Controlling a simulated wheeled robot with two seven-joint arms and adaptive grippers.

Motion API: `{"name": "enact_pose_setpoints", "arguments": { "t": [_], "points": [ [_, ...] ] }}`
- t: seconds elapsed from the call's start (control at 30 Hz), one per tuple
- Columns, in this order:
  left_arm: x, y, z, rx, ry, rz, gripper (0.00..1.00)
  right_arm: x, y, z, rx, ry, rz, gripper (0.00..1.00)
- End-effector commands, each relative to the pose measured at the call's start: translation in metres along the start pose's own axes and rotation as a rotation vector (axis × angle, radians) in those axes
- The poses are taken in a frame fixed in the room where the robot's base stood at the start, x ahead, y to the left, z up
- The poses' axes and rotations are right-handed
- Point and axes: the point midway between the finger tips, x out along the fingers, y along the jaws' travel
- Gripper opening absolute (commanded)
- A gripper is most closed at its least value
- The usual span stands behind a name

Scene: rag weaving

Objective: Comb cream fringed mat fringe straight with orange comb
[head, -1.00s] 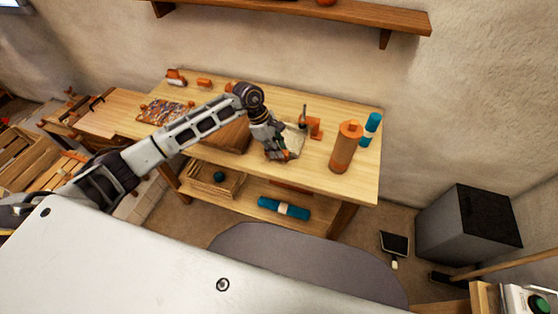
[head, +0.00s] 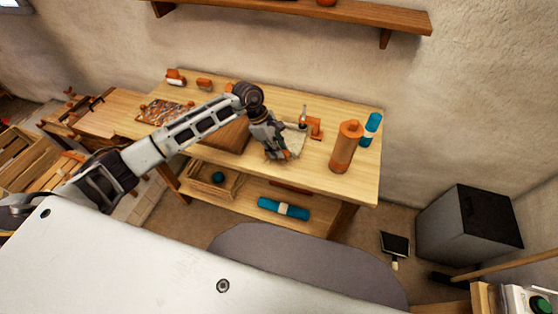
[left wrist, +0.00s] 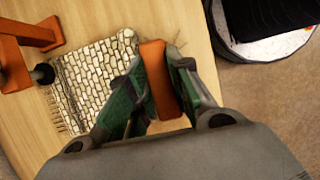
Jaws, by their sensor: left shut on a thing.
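The cream fringed mat (left wrist: 95,75) lies on the wooden table (head: 285,103) and shows a brick-like weave in the left wrist view. Fringe strands show along its lower left edge and near its upper right corner. In the head view the mat (head: 296,140) is partly hidden behind my left gripper (head: 276,157). In the left wrist view my left gripper (left wrist: 150,90) is shut on the orange comb (left wrist: 154,75), beside the mat's right edge. The comb's teeth are hidden, and I cannot tell whether they touch the fringe. My right gripper is not in view.
An orange clamp (head: 315,127) stands at the mat's far right edge. An orange bottle-like cylinder (head: 346,147) and a blue roll (head: 371,128) stand further right. The table's front edge is close to my gripper.

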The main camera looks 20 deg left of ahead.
Motion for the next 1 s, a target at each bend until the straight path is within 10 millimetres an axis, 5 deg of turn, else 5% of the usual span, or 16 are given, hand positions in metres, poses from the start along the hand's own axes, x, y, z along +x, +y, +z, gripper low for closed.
{"name": "enact_pose_setpoints", "arguments": {
  "t": [0.6,1.0],
  "points": [
    [0.001,-0.032,0.000,0.000,0.002,-0.004,0.00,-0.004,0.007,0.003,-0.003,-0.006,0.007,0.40],
    [0.001,-0.036,0.000,-0.001,0.001,-0.005,0.00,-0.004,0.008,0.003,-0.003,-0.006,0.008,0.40]
  ]
}}
